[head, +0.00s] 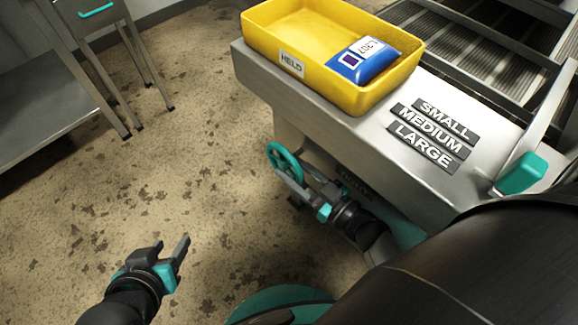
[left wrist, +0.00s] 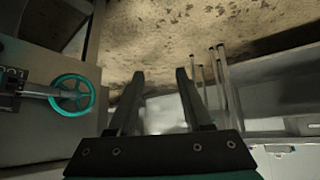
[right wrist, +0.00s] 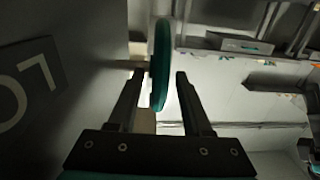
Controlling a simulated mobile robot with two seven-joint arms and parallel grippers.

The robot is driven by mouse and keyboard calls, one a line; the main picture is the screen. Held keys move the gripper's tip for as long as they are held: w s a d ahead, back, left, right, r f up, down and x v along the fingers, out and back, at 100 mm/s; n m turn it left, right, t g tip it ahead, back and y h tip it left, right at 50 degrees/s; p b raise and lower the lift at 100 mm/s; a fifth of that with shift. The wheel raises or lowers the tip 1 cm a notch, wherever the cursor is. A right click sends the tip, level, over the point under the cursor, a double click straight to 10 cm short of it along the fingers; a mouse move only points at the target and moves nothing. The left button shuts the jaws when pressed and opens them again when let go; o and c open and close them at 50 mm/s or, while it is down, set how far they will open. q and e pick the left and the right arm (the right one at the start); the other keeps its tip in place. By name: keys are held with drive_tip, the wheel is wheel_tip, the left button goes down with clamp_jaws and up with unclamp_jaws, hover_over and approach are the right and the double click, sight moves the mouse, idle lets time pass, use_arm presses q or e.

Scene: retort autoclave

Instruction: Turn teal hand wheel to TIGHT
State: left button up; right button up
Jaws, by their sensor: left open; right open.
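The teal hand wheel (head: 284,158) stands at the side of the steel bench, low under its edge. My right gripper (head: 294,174) is open beside it. In the right wrist view the wheel (right wrist: 161,60) shows edge-on, with its lower rim between the open fingertips (right wrist: 159,76); I cannot tell whether they touch it. In the left wrist view the wheel (left wrist: 72,79) shows nearly face-on at the left, with spokes. My left gripper (head: 172,241) is open and empty over the floor, apart from the wheel. No TIGHT mark is legible.
A yellow bin (head: 350,96) marked HELD holds a blue pouch (head: 363,61) on the bench. SMALL, MEDIUM and LARGE plates (head: 423,146) lie beside it. A teal-ended lever (head: 521,174) is at the right. A steel table (head: 45,115) stands far left; the floor between is clear.

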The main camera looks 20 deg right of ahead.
drive_tip(key=shift+x, duration=0.75)
drive_tip(key=c, duration=0.7)
drive_tip(key=shift+a, duration=0.1)
clamp_jaws()
